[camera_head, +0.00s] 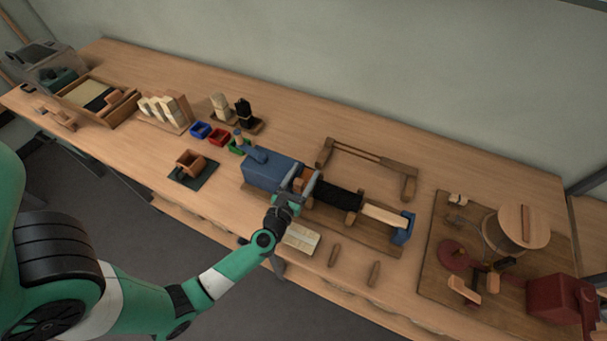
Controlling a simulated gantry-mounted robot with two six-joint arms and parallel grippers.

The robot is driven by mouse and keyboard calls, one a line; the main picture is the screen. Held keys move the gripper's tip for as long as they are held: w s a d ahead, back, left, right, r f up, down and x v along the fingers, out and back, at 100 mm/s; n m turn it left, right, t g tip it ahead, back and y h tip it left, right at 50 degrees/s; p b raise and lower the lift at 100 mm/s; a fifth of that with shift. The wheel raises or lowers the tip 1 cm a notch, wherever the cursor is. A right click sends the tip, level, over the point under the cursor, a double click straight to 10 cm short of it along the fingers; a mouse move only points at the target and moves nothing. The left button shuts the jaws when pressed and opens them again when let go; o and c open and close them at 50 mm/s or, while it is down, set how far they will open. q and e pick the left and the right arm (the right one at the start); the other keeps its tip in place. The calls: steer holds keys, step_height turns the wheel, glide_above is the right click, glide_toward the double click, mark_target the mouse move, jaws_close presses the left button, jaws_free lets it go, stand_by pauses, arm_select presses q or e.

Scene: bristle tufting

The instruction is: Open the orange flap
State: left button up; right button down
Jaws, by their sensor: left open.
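The blue tufting machine (268,170) stands on a wooden board in the middle of the bench. A small orange-brown part (299,184), which looks like the orange flap, shows at its right end, largely hidden behind my gripper. I cannot tell how far it stands open. My left gripper (297,181) is open, with its fingers at this part. Whether they touch it is not clear. My right gripper is not in view.
A black bristle strip (338,194) and a pale block (384,215) lie right of the gripper, ending at a blue bracket (404,229). A wooden frame (372,156) stands behind. Small bins, including a red one (219,137), sit to the left. Bare bench lies at the back.

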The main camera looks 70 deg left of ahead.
arm_select(q)
jaws_close()
stand_by(0.3)
stand_by(1.1)
